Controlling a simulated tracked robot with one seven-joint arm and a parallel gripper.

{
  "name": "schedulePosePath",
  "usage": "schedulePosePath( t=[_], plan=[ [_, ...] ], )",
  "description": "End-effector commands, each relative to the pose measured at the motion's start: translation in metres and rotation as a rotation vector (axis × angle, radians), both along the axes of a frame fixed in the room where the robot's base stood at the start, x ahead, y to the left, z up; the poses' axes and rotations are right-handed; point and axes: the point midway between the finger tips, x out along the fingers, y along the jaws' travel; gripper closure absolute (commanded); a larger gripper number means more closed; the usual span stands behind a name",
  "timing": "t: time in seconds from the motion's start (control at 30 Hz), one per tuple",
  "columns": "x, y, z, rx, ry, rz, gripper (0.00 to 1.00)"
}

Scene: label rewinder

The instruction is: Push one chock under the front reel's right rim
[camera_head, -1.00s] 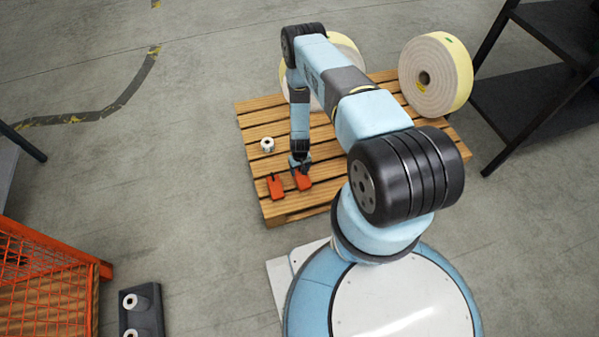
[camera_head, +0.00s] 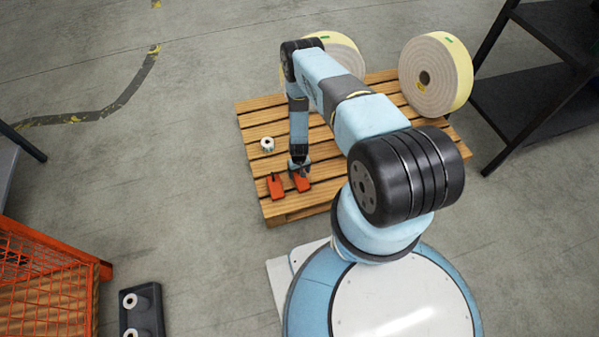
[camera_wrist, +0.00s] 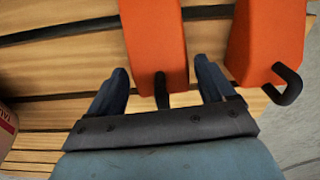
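Two orange chocks lie side by side on the wooden pallet's near left part: the left chock (camera_head: 276,187) and the right chock (camera_head: 303,184). My gripper (camera_head: 299,168) is low over the handle end of the right chock. In the wrist view, my gripper (camera_wrist: 160,78) is open, its fingers on either side of that chock (camera_wrist: 156,40) and its dark handle, with gaps beside it. The other chock (camera_wrist: 266,40), with a hooked handle, is outside the right finger. Two large cream reels stand toward the pallet's far side: one (camera_head: 345,60) is partly hidden by my arm, the other (camera_head: 435,75) is clear.
A small white roll (camera_head: 267,144) is on the pallet (camera_head: 285,207) left of my gripper. A dark shelf rack (camera_head: 535,100) stands close on the right. An orange mesh cage (camera_head: 45,285) and a black holder (camera_head: 141,312) are at lower left. Open floor lies left of the pallet.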

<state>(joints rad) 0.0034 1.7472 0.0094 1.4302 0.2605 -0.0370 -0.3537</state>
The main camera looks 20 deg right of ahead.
Motion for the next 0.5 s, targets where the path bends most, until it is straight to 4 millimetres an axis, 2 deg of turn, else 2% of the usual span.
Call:
schedulePosePath(
  t=[0.1,0.43,0.5],
  plan=[
    [0.0,0.0,0.0001,0.0,0.0,0.0,0.07],
    [-0.0002,-0.0002,-0.0013,0.0,0.0,-0.002,0.07],
    [0.0008,-0.0003,0.0058,0.0,-0.001,-0.001,0.07]
  ],
)
